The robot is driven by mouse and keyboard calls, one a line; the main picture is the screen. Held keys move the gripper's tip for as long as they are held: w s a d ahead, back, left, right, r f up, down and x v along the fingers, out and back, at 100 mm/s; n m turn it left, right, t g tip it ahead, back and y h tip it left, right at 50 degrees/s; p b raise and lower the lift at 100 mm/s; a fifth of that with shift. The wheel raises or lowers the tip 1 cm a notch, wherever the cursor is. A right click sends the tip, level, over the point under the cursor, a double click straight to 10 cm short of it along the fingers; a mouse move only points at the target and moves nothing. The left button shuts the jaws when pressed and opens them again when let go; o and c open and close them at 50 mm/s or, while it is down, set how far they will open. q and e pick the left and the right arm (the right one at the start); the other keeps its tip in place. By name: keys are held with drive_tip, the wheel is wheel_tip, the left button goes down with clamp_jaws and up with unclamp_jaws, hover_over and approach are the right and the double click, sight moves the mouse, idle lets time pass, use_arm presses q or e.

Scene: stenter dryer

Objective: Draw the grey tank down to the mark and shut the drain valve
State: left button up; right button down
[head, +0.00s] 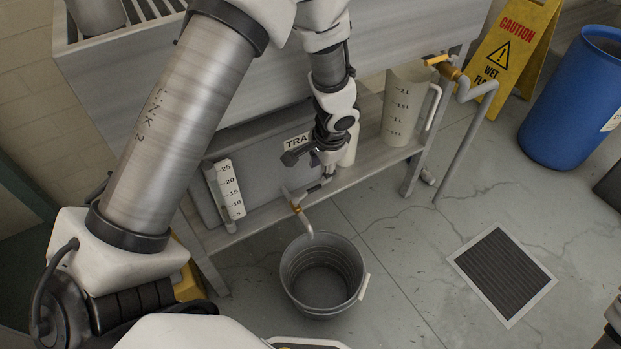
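The grey tank (268,150) stands on a low metal bench, its label partly hidden by my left arm. A white level scale (229,190), numbered from about 25 downward, is on its left front; I cannot make out the liquid level or the mark. The drain valve (296,208) has an orange-brown part and a bent spout (308,228) above a grey bucket (322,285). The bucket looks empty. My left gripper (312,165) is in front of the tank, above and right of the valve; its finger gap is unclear. My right gripper is out of view.
A measuring jug (402,110) stands on the bench at right, near a pipe with an orange valve (447,70). A yellow caution sign (505,50), blue barrel (570,105) and floor grate (502,273) are to the right. Floor between bucket and grate is clear.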

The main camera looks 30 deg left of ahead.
sight(316, 187)
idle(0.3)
use_arm(q)
drive_tip(key=f+b, duration=0.2)
drive_tip(key=a+f+b, duration=0.1)
drive_tip(key=f+b, duration=0.4)
drive_tip(key=f, duration=0.1)
drive_tip(key=shift+w+a, duration=0.15)
drive_tip(key=shift+w, duration=0.2)
drive_tip(key=shift+r, duration=0.15)
drive_tip(key=shift+c, duration=0.3)
clamp_jaws()
drive_tip(key=shift+s, duration=0.1)
idle(0.4)
